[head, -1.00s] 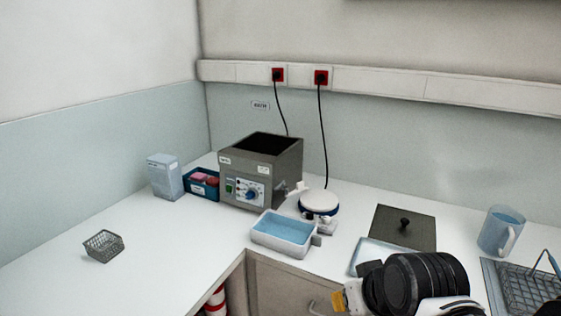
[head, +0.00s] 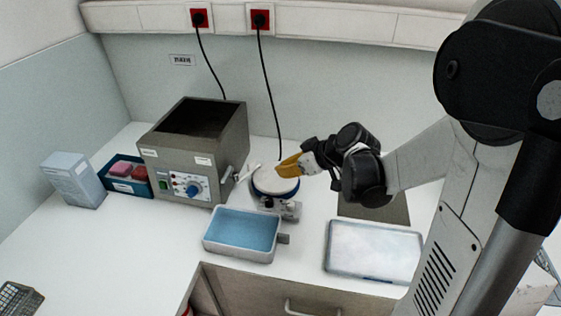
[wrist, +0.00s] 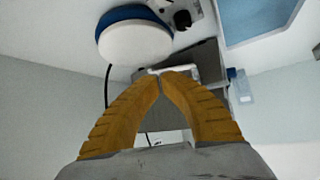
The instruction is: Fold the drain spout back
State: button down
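The drain spout (head: 250,172) is a short pale arm sticking out from the right side of the grey bath (head: 175,160), towards the round white-topped device. My gripper (head: 281,171) has yellow fingers and hangs over that device, just right of the spout, with a small gap seen in the head view. In the wrist view, the fingertips (wrist: 161,76) come together with nothing visible held between them. A pale piece that looks like the spout (wrist: 180,66) lies just beyond them, partly hidden by the fingers.
The round device (head: 275,181) with a blue rim stands under my gripper. A tub of blue liquid (head: 207,244) sits in front of the bath. A blue box of red items (head: 127,187) and a pale container (head: 73,180) stand left. A flat tray (head: 375,250) lies right.

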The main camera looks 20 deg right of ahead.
aim_at(255, 161)
jog(key=b+x, duration=0.2)
jog(key=x, duration=0.4)
jog(key=shift+f, duration=0.2)
jog(key=w+a, duration=0.1)
jog(key=w, duration=0.2)
jog(key=shift+a+b, duration=0.35)
jog(key=shift+a, duration=0.05)
jog(key=shift+w+a+r, duration=0.1)
jog(key=shift+w+a, duration=0.1)
jog(key=shift+w, duration=0.25)
jog(key=w+n+g+y, duration=0.2)
jog(key=n, duration=0.1)
jog(key=shift+w+a+n, duration=0.3)
jog(key=shift+w+a, duration=0.4)
jog(key=shift+w, duration=0.1)
jog(key=shift+s, duration=0.15)
